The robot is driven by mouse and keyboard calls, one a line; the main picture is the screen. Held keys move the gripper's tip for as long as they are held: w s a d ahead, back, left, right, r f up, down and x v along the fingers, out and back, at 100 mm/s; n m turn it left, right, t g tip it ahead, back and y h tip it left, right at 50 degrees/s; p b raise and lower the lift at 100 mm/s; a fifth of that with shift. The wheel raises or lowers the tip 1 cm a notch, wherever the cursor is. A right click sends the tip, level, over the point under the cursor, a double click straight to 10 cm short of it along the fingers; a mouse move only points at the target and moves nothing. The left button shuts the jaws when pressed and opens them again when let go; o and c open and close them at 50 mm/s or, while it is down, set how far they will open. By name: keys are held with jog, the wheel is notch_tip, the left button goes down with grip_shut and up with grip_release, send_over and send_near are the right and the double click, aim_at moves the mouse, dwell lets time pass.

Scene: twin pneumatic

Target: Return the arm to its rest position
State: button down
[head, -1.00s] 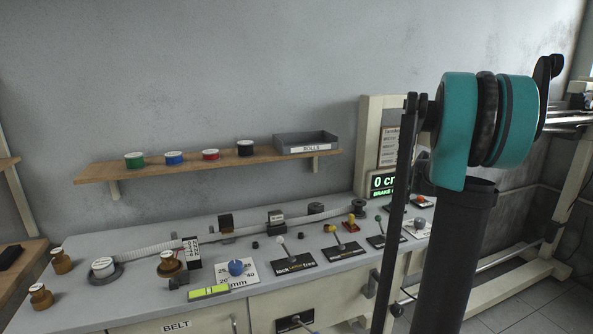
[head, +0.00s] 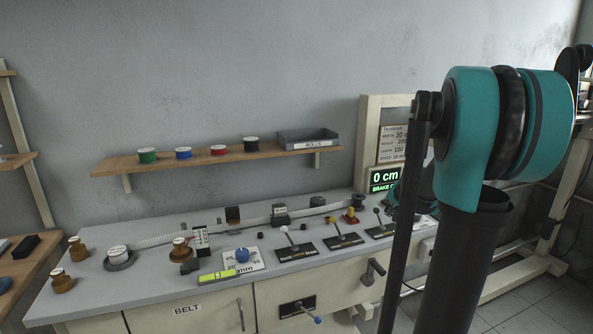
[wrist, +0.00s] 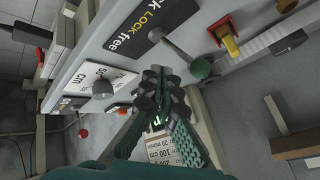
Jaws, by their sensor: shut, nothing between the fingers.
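My gripper (wrist: 163,95) shows in the wrist view with its dark green, ribbed fingers closed together and nothing between them. It is in front of the bench's control face, apart from the levers as far as I can tell. In the head view my teal and black arm fills the right side. A teal part of it shows low behind the dark link, by the bench's right end, but the fingertips cannot be made out there.
The grey bench (head: 150,283) carries a blue knob (head: 242,256), several levers and a yellow-green level (head: 217,276). The wrist view shows a lock/free plate (wrist: 150,28) and a green-tipped lever (wrist: 200,68) close by. A wooden shelf (head: 112,166) holds spools and a grey tray (head: 308,138).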

jog(key=s+a+f+n+g, duration=0.1)
jog(key=s+a+f, duration=0.3)
jog(key=s, duration=0.6)
jog(key=s+a+f+n+g, duration=0.1)
jog(key=s+a+f+n, duration=0.3)
jog(key=s, duration=0.6)
jog(key=s+a+f+n+g, duration=0.1)
jog(key=s+a+f, duration=0.4)
jog(key=s, duration=0.5)
jog(key=shift+s+a+f+n+g, duration=0.15)
jog(key=shift+a+f+n+g, duration=0.1)
jog(key=shift+f+n+g, duration=0.4)
jog(key=shift+r+t, duration=0.1)
jog(key=shift+t, duration=0.15)
